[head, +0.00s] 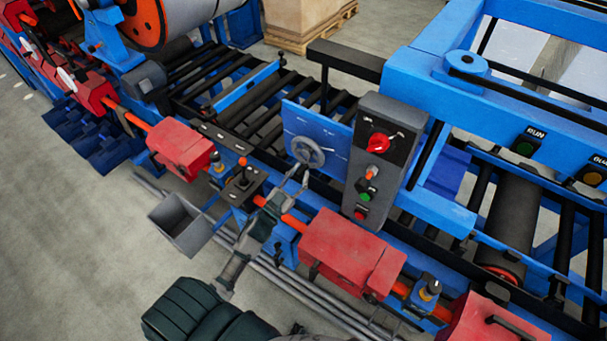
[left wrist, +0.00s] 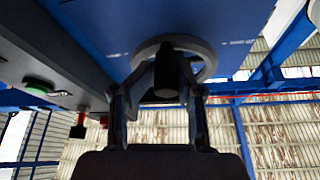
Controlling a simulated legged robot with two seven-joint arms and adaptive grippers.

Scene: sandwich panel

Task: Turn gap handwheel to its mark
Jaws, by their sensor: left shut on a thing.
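The gap handwheel (head: 307,152) is a grey spoked wheel on a blue panel (head: 330,130) with white marks. In the left wrist view the handwheel (left wrist: 205,58) shows as a pale ring with a dark handle (left wrist: 166,72) pointing at the camera. My left gripper (head: 298,178) reaches up to the wheel's lower edge. In the left wrist view its fingers (left wrist: 163,88) stand on both sides of the dark handle and are shut on it. The fingers hide part of the rim. The wheel's pointer cannot be made out. My right gripper is not in view.
A grey control box (head: 385,150) with a red knob (head: 378,143) and buttons stands right beside the panel. Red housings (head: 345,250) line the front. A grey bin (head: 180,223) hangs at the left. A blue frame (head: 500,95) rises at the right.

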